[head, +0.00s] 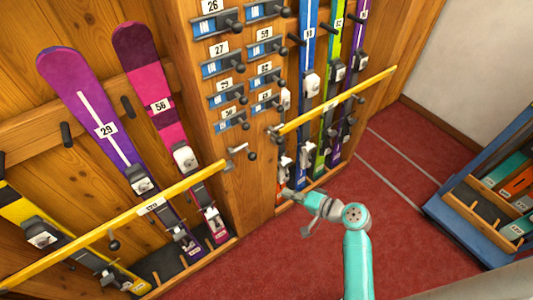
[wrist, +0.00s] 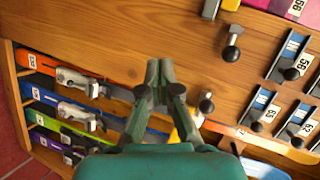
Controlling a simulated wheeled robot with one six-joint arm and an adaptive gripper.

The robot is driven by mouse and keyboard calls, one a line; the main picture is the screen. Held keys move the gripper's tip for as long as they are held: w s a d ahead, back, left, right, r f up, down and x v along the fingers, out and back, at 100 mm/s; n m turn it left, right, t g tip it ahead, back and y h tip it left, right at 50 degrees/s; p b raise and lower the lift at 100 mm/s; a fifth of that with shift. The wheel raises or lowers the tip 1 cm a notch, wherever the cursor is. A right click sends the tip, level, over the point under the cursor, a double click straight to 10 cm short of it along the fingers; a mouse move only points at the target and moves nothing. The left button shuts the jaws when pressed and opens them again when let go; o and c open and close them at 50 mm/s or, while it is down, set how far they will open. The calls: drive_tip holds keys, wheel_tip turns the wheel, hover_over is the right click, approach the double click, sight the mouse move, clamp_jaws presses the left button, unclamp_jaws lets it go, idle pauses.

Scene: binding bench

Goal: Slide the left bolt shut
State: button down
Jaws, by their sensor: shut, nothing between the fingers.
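The left bolt is a small silver rod with a dark round knob (head: 252,155) on the wooden post. It sits just right of the end of the left yellow bar (head: 150,207). In the wrist view the bolt (wrist: 231,52) is at the upper right, with a pale bracket (wrist: 210,8) above it. I cannot tell exactly how far the rod reaches into the bracket. My gripper (head: 290,194) is shut and empty. It is low in front of the post, below and right of the left bolt. Its fingers (wrist: 158,68) show over bare wood, apart from the bolt.
The right bolt (wrist: 207,103) is beside the right yellow bar (head: 337,103). Skis stand in racks on both sides of the post. Several numbered slots with dark knobs (head: 222,67) are higher on the post. A blue rack (head: 470,228) stands right on red carpet.

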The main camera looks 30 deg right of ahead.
drive_tip(key=w+d+r+n+y, duration=0.2)
drive_tip(key=w+d+r+y, duration=0.2)
drive_tip(key=d+r, duration=0.4)
wheel_tip(320, 180, up, 3)
drive_tip(key=shift+w+d+f+y, duration=0.1)
drive_tip(key=shift+w+d+y, duration=0.1)
drive_tip(key=shift+d+y, duration=0.1)
drive_tip(key=s+a+x, duration=0.2)
drive_tip(key=x, duration=1.1)
drive_tip(key=shift+f, duration=0.15)
